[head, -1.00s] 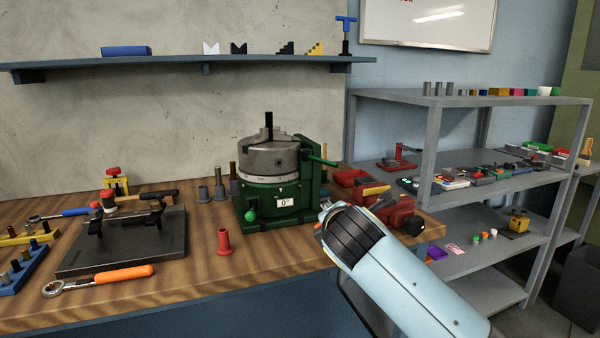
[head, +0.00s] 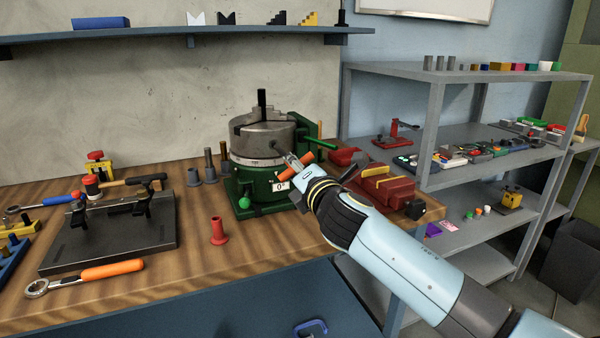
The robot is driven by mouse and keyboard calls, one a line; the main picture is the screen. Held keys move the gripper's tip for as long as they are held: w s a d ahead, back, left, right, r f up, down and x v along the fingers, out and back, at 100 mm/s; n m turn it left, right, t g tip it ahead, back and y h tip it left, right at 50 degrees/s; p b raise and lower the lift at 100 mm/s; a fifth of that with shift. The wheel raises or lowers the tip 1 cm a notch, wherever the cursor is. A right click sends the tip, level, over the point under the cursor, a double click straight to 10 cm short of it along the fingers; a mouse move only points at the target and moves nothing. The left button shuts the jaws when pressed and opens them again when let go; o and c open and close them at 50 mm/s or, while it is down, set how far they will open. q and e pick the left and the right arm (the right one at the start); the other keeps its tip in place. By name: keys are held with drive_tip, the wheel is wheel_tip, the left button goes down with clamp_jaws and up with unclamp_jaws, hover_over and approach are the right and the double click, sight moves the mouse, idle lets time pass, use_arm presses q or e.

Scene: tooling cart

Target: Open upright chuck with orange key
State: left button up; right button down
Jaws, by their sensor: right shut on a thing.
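The upright chuck (head: 263,147) is a grey steel cylinder lying jaws-up on a green rotary table (head: 250,187), with a black piece (head: 262,103) rising from its top. My right gripper (head: 297,171) is at the chuck's right front side. It is shut on the orange key (head: 303,157), whose orange cross-handle sticks out at the fingers. The key's end points toward the chuck's side; I cannot tell whether it sits in a socket. The fingers are small and partly hidden. My left gripper is not in view.
A red vise (head: 385,188) stands close behind my right arm. A dark plate (head: 110,240) with clamps occupies the left bench.

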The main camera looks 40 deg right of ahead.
drive_tip(key=m+b, duration=0.2)
drive_tip(key=m, duration=0.1)
drive_tip(key=m+b, duration=0.1)
drive_tip(key=shift+f+m, duration=0.25)
drive_tip(key=shift+m, duration=0.15)
drive_tip(key=m+b, duration=0.5)
drive_tip(key=m, duration=0.3)
drive_tip(key=m+b, duration=0.1)
drive_tip(key=m, duration=0.2)
drive_tip(key=shift+r, duration=0.1)
drive_tip(key=shift+r+m+b, duration=0.15)
drive_tip(key=shift+m+b, duration=0.35)
drive_tip(key=shift+m, duration=0.7)
drive_tip(key=shift+w, duration=0.4)
drive_tip(key=shift+p, duration=0.3)
drive_tip(key=shift+w+d, duration=0.1)
drive_tip(key=shift+w+d, duration=0.15)
drive_tip(key=shift+w, duration=0.5)
